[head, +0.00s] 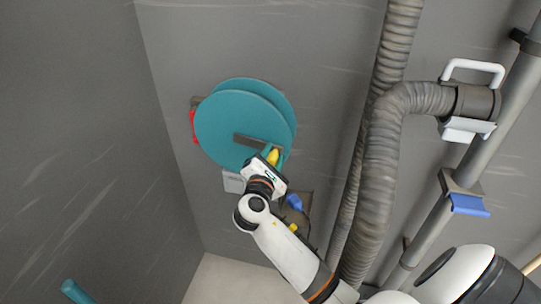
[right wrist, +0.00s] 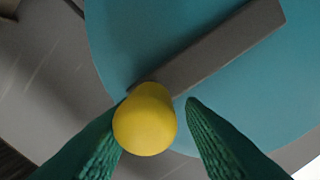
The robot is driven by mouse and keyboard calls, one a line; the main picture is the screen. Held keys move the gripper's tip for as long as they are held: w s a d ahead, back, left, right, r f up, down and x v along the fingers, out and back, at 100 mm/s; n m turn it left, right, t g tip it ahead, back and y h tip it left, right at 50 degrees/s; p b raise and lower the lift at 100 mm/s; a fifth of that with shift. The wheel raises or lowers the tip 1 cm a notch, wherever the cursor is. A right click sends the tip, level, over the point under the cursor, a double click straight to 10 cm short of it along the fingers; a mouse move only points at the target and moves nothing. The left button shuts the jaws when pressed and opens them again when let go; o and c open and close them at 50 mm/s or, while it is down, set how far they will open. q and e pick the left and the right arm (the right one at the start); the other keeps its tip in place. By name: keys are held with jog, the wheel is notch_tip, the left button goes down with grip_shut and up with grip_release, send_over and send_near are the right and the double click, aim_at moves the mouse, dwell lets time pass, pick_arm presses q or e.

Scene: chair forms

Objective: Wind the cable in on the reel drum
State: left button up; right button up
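The reel drum (head: 235,120), two large teal discs one in front of the other, is mounted on the grey wall. A grey crank bar (right wrist: 210,45) lies across its front disc, with a yellow knob (right wrist: 145,120) at its lower end. The knob also shows in the head view (head: 273,156). My right gripper (head: 276,154) is at the knob; in the right wrist view its green fingers stand either side of it. The left finger is partly hidden behind the knob, and a gap shows at the right finger. I cannot make out the cable. My left gripper is not in view.
Thick ribbed grey hoses (head: 375,190) run down the wall right of the drum, close to my right arm. A pipe (head: 425,215) with a blue-edged bracket (head: 468,204) slants further right. A blue item (head: 295,202) sits below the drum. A teal rod end (head: 75,291) shows bottom left.

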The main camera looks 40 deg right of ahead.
jog(key=shift+s+r, duration=0.1)
jog(key=shift+r, duration=0.75)
jog(key=shift+f, duration=0.1)
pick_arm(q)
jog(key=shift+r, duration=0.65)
pick_arm(e)
jog(key=shift+f, duration=0.1)
